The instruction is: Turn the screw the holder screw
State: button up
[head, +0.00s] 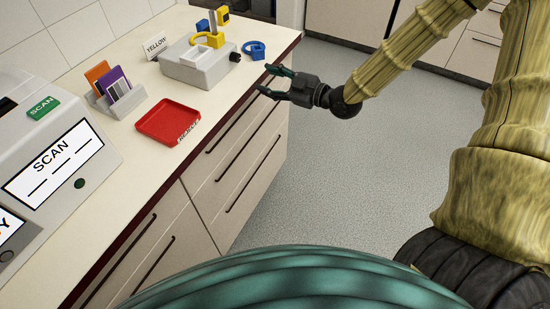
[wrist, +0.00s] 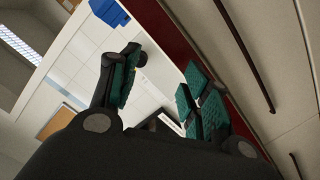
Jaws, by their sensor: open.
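The holder (head: 200,65) is a light grey block on the counter in the head view, with a grey upright post (head: 213,22) and a yellow ring (head: 208,40) at the post. Its screw (head: 235,57) is a small black knob on the holder's right side. My gripper (head: 267,80) is open and empty, just off the counter's edge, to the right of and apart from the screw. In the wrist view, my gripper's (wrist: 160,68) teal-padded fingers are spread. I cannot clearly identify the screw there.
Drawers (head: 235,165) face open floor (head: 330,180).

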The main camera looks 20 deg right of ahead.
jog(key=s+a+f+m+g+h+p, duration=0.2)
jog(key=s+f+m+g, duration=0.1)
jog(key=s+f, duration=0.4)
jog(key=s+a+f+m+g+h+p, duration=0.2)
jog(key=s+f+m, duration=0.3)
jog(key=f, duration=0.6)
jog(key=shift+s+a+f+g+h+p, duration=0.15)
jog(key=shift+s+a+g+h+p, duration=0.25)
jog(key=shift+s+g+h+p, duration=0.35)
jog(key=shift+s, duration=0.1)
jog(key=n+t+y+b, duration=0.3)
jog(key=t+y+b, duration=0.2)
jog(key=t+y, duration=0.2)
send_near(239, 59)
jog(key=shift+h, duration=0.25)
jog(key=p+x, duration=0.1)
jog(key=x, duration=0.7)
jog(key=shift+w+a+p, duration=0.25)
jog(key=shift+p, duration=0.1)
jog(key=c, duration=1)
